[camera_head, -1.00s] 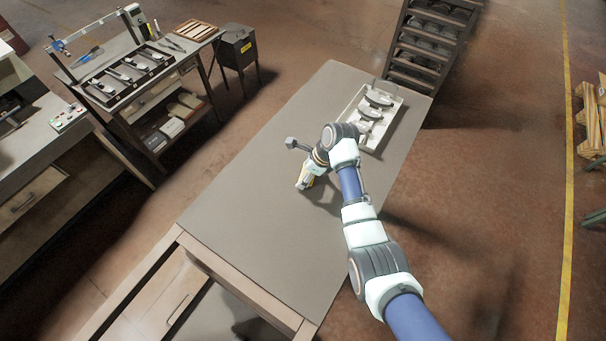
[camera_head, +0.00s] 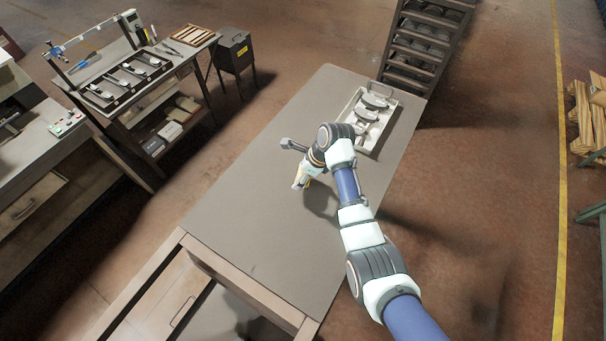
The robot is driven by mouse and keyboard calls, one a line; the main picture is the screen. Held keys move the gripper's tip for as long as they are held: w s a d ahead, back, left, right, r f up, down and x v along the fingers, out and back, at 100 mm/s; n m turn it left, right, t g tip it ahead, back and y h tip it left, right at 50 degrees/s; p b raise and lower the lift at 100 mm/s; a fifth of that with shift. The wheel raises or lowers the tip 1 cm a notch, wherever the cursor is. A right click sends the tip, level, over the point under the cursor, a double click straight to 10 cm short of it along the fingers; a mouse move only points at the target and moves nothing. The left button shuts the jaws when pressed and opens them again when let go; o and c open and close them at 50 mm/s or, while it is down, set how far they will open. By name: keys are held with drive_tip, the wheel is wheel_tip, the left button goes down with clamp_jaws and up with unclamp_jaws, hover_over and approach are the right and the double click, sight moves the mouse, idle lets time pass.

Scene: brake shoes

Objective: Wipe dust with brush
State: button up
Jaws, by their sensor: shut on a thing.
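My gripper (camera_head: 303,178) is low over the middle of the grey table (camera_head: 240,200), pointing down. It is shut on a small pale-yellow thing (camera_head: 299,184), which looks like the brush. The arm and gripper hide most of it, and I cannot tell whether its tip touches the tabletop. No dust can be made out on the table at this size.
A dark shelf rack (camera_head: 420,50) stands behind the table. At the left is a workbench (camera_head: 150,88) with a tool tray, and a dark box on a stand (camera_head: 235,48) is beside it. The near and left parts of the tabletop are clear.

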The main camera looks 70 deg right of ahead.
drive_tip(key=shift+a+r, duration=0.1)
drive_tip(key=shift+r, duration=2.55)
